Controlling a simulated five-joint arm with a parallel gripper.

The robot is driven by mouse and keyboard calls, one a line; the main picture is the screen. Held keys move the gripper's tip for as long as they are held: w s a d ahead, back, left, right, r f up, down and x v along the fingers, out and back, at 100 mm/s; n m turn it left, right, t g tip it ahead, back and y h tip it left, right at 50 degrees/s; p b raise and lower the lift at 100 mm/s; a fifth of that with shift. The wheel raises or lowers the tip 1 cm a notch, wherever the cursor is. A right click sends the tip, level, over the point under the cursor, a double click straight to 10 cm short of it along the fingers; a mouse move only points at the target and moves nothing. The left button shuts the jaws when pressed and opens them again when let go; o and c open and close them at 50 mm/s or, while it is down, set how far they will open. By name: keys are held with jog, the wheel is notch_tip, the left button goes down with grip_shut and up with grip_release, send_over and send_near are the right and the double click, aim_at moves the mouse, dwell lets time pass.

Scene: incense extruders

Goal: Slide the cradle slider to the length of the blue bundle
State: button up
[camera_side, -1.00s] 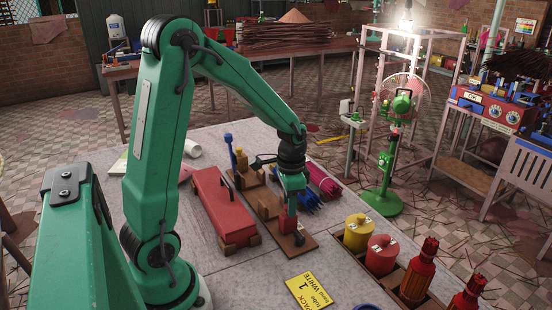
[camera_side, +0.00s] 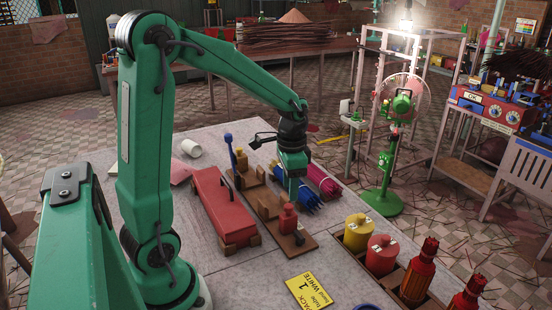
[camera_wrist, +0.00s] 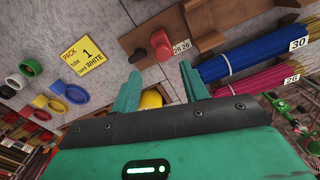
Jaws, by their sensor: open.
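The cradle (camera_side: 268,205) is a long brown wooden board on the table. Its slider (camera_side: 288,218) has a red knob and stands near the board's front end. In the wrist view the red slider knob (camera_wrist: 160,42) sits beside a label reading 28 26. The blue bundle (camera_side: 308,198) lies just right of the cradle; its end tag reads 30 in the wrist view (camera_wrist: 245,60). My gripper (camera_side: 293,190) is open and empty, behind the knob and apart from it, over the area between cradle and blue bundle. Its two fingers (camera_wrist: 157,72) show spread in the wrist view.
A pink bundle (camera_side: 323,180), tagged 26, lies beyond the blue one. A red lidded box (camera_side: 222,205) stands left of the cradle. Yellow (camera_side: 358,232) and red (camera_side: 381,254) canisters stand to the right. A yellow card (camera_side: 309,291) lies in front on bare table.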

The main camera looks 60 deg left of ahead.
jog(key=shift+r, duration=1.05)
jog(key=s+d+r+n+t, duration=0.3)
jog(key=s+d+r+t, duration=0.2)
jog(key=s+d+r, duration=0.3)
jog(key=shift+s+d+r+t, duration=0.25)
jog(key=shift+s+d, duration=0.65)
jog(key=shift+s, duration=1.15)
jog(key=shift+f, duration=0.1)
